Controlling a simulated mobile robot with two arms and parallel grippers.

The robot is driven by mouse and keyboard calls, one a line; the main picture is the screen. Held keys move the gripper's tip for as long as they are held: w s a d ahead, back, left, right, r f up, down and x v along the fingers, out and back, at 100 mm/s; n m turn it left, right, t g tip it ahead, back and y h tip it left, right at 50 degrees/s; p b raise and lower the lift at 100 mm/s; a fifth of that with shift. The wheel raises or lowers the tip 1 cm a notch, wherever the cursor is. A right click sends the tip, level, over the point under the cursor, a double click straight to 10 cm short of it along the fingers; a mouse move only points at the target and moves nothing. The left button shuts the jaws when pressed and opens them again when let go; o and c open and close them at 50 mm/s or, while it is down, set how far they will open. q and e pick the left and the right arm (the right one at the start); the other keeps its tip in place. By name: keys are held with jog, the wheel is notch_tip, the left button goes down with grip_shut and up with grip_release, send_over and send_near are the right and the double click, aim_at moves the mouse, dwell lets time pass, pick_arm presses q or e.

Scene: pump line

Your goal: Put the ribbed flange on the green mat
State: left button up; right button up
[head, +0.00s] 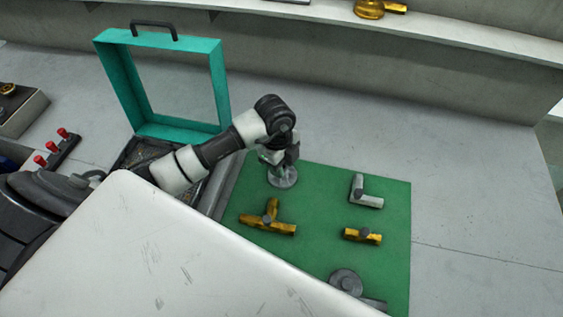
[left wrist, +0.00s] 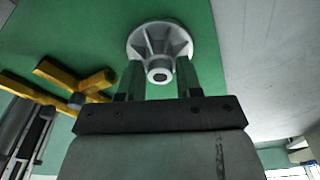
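The ribbed flange (head: 284,180) is a light grey disc with a ribbed cone and a narrow hub. It is at the back left part of the green mat (head: 322,192), disc down, hub toward my gripper. My left gripper (head: 281,160) is right above it. In the left wrist view the flange (left wrist: 160,42) is centred, and the fingers of the left gripper (left wrist: 160,80) lie close along both sides of its hub, so they appear shut on it. Whether the disc fully rests on the mat is hard to tell. My right gripper is not in view.
On the mat are a gold tee (head: 268,219), a grey elbow (head: 366,191), a gold fitting (head: 362,236) and a grey round part (head: 346,281) near the front. A teal-framed open lid (head: 217,85) stands at the back left. The table right of the mat is clear.

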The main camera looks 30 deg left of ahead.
pick_arm(q)
jog(key=shift+o, duration=1.2)
notch_tip(320, 180, up, 12)
jog(key=a+b, duration=0.1)
jog(key=shift+a+r, duration=0.15)
jog(key=shift+w, duration=0.1)
